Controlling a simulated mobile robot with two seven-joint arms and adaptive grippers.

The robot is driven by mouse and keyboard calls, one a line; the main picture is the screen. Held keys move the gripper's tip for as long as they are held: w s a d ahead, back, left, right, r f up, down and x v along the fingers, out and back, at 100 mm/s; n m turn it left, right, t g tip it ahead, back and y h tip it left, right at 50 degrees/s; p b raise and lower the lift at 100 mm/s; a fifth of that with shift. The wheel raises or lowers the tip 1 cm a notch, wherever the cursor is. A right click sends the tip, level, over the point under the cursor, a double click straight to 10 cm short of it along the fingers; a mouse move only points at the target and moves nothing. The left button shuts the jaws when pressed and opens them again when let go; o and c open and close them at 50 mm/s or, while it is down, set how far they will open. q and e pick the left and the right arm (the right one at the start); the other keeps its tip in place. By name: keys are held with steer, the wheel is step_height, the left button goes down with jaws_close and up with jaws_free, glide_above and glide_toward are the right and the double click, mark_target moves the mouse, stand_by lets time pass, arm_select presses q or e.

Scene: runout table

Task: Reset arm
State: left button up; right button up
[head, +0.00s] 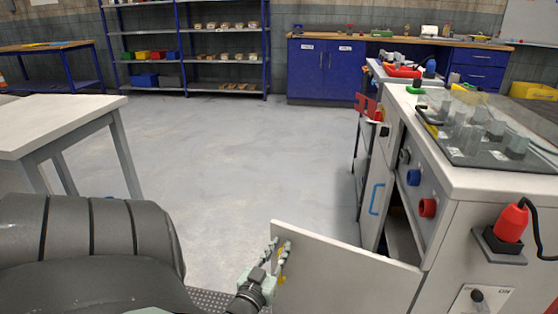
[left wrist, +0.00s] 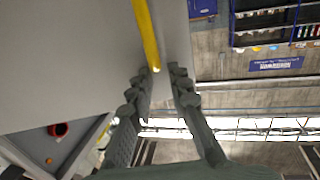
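My left gripper (head: 274,253) is at the free edge of an open pale cabinet door (head: 345,275) in the head view. One finger shows beyond the edge and the other in front of the door's face, close to a yellow handle (head: 283,258). In the left wrist view the fingers (left wrist: 163,80) stand apart with a gap between them, and the yellow handle (left wrist: 147,35) runs down to just above the tips. Nothing is held between them; whether a finger touches the door is unclear. My right gripper is not in view.
The machine cabinet (head: 475,195) with a glass-covered top, blue and red knobs and a red plug (head: 511,221) stands on the right. A white table (head: 55,122) is at left. Shelves (head: 190,60) and a blue workbench (head: 325,72) line the back. The middle floor is clear.

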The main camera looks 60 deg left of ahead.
arm_select(q)
steer(key=shift+r, duration=1)
steer(key=shift+s, duration=0.1)
